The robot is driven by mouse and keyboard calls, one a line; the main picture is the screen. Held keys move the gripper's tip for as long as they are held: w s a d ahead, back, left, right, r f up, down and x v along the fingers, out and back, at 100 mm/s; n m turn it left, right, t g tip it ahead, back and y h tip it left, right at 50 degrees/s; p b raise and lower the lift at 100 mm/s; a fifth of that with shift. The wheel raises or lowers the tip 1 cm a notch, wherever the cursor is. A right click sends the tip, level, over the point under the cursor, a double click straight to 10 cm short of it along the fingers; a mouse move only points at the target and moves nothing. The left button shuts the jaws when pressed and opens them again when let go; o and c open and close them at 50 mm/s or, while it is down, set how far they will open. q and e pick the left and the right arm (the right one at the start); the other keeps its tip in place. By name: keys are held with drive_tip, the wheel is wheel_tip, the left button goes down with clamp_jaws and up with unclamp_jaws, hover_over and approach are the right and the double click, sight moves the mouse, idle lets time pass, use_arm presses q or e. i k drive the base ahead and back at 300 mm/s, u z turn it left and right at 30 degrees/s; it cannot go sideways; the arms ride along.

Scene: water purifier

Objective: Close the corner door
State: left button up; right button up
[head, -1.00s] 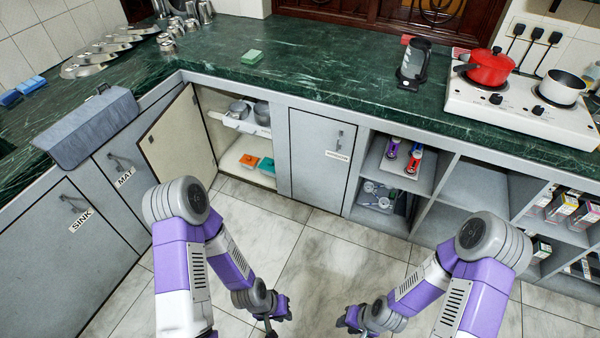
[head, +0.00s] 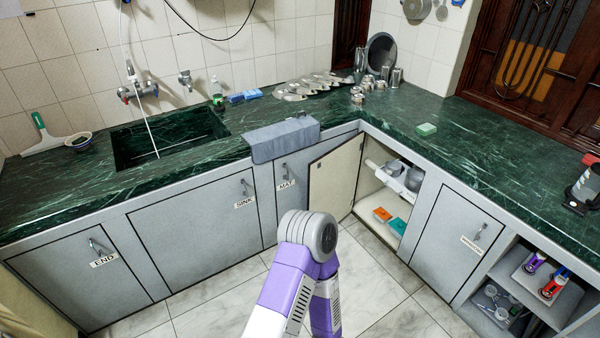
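The corner door (head: 335,177) stands open, swung out from the corner cabinet (head: 398,193) so that its pale inner face shows. An orange box (head: 382,214) and a teal box (head: 397,226) lie on the cabinet floor. One purple and white arm of mine (head: 290,290) rises at the bottom centre, in front of and below the door. Neither gripper shows in the head view.
The MAT door (head: 289,190), SINK door (head: 205,225) and END door (head: 84,275) are shut, left of the corner. A grey cloth (head: 281,139) hangs over the counter edge above the MAT door. Tiled floor (head: 385,285) is clear before the cabinet.

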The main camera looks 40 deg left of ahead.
sight(332, 178)
drive_tip(key=u, duration=0.7)
drive_tip(key=i, duration=0.6)
drive_tip(key=u, duration=0.6)
drive_tip(key=i, duration=1.65)
drive_tip(key=z, duration=0.35)
